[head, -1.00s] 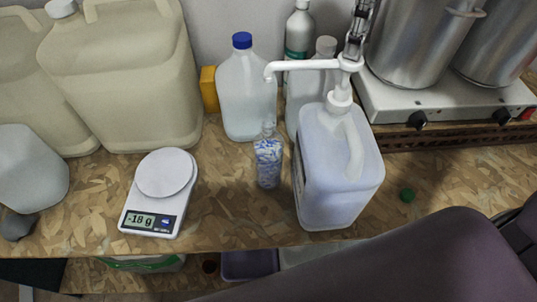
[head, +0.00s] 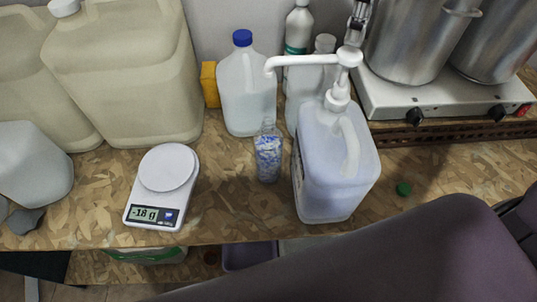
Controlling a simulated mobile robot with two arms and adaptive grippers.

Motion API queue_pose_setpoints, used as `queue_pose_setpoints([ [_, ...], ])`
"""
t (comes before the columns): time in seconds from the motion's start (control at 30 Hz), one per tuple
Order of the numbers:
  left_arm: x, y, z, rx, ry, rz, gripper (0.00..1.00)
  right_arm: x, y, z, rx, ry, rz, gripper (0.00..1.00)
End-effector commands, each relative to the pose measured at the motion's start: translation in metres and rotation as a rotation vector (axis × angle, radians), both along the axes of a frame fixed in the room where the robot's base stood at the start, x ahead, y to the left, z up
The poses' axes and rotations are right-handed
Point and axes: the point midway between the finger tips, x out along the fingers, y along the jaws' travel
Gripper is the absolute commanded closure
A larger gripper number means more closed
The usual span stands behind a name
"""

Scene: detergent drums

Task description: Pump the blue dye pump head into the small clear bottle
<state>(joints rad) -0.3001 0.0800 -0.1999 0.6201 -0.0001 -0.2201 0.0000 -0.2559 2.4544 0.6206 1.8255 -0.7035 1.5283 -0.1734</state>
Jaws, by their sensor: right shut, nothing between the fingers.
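The white pump head (head: 348,56) stands raised on the translucent drum of pale bluish liquid (head: 335,170). Its long spout points left, with its tip above the mouth of the small clear bottle (head: 268,152). The bottle stands upright on the board, left of the drum, with a blue and white pattern inside or on it; I cannot tell its liquid level. My right gripper (head: 355,38) is shut and empty, pointing down just over the pump head; I cannot tell whether it touches. My left gripper is not in view.
A white scale (head: 168,168) reading -18 g stands left. Large jugs (head: 130,80), a blue-capped jug (head: 246,95) and bottles stand behind. Steel pots (head: 420,45) on a burner (head: 450,98) are at back right.

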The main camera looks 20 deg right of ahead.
Motion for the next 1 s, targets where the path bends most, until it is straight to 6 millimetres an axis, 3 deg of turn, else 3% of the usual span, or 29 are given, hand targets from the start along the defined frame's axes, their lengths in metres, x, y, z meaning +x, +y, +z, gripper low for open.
queue_pose_setpoints([
  [0.9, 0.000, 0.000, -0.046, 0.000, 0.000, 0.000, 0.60, -0.001, 0.000, -0.059, -0.001, 0.002, 0.000, 1.00],
  [1.0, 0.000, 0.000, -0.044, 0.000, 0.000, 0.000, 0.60, -0.001, 0.000, -0.057, -0.001, 0.002, 0.000, 1.00],
])
